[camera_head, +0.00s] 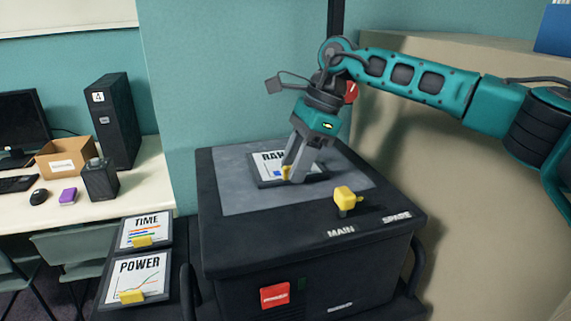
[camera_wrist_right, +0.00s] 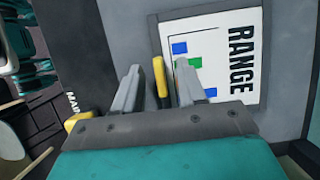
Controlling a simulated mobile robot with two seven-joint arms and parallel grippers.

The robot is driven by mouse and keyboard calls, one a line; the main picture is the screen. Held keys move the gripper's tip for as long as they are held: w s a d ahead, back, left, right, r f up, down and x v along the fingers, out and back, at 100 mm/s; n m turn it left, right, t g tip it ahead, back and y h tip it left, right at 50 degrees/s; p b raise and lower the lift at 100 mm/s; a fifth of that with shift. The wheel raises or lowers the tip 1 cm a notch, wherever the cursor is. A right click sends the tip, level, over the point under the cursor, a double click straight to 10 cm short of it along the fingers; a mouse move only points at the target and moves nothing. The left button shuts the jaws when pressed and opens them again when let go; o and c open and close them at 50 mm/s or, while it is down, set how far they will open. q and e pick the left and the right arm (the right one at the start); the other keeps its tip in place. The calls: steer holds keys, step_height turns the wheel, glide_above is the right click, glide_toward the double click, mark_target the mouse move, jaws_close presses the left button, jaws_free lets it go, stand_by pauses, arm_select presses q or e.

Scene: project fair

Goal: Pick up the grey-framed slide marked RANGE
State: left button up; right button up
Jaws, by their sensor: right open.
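The RANGE slide (camera_head: 263,160) lies flat on the grey top panel of a black cabinet, partly hidden by my gripper in the head view. In the right wrist view, the slide (camera_wrist_right: 222,60) has a grey frame, a white face with blue and green blocks, and a yellow tab (camera_wrist_right: 161,80) at its edge. My right gripper (camera_head: 291,176) is down at the tab. In the wrist view, the right gripper's fingers (camera_wrist_right: 158,85) are apart with the tab between them; I see a gap on each side. My left gripper is not in view.
The cabinet top (camera_head: 237,195) bears a yellow knob (camera_head: 345,196) near the MAIN and SPARE labels, with a red button (camera_head: 275,295) on its front. TIME (camera_head: 146,229) and POWER (camera_head: 136,280) slides lie at left. A desk holds a cardboard box (camera_head: 66,157) and a computer tower (camera_head: 110,120).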

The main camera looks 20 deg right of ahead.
steer(key=shift+c, duration=0.2)
jaws_close()
stand_by(0.3)
